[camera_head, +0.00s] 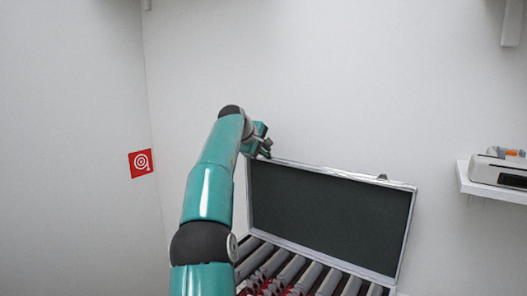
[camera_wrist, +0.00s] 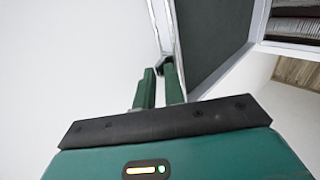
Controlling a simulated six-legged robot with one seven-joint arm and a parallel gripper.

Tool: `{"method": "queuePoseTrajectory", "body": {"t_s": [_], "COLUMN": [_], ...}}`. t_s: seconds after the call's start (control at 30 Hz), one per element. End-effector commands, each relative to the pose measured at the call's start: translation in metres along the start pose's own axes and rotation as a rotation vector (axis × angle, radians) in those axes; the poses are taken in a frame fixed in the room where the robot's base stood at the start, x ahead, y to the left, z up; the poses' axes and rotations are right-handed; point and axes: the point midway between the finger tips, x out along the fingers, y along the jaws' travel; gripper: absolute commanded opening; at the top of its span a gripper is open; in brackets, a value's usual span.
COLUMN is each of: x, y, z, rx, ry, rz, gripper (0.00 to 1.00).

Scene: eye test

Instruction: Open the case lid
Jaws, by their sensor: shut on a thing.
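The case lid (camera_head: 330,215) stands raised, with its dark inner panel facing the camera and a silver frame around it. A small latch piece sits on its top edge. Below it, the open case shows grey slats and red items; its lower part is cut off by the picture's bottom. My gripper (camera_head: 265,147) is at the lid's upper left corner. In the wrist view the lid (camera_wrist: 208,35) runs down to my gripper's fingers (camera_wrist: 160,84), which are shut on its silver edge. The exact contact is partly hidden by the fingers.
A white wall shelf (camera_head: 492,187) at the right carries a pale device (camera_head: 498,169) with an orange item on it. A red sign with a white target (camera_head: 141,163) is on the left wall. The wall space above the lid is clear.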

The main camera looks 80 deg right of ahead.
Motion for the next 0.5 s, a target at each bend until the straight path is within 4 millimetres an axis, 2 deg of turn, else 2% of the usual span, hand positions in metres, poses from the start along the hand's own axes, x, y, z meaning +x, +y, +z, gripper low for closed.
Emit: {"method": "queuePoseTrajectory", "body": {"t_s": [0.33,0.5], "x": [-0.002,-0.02], "y": [0.001,0.002], "z": [-0.001,-0.003], "rx": [0.001,0.0], "ry": [0.0,0.002], "rz": [0.002,0.004], "gripper": [0.16,0.16]}}
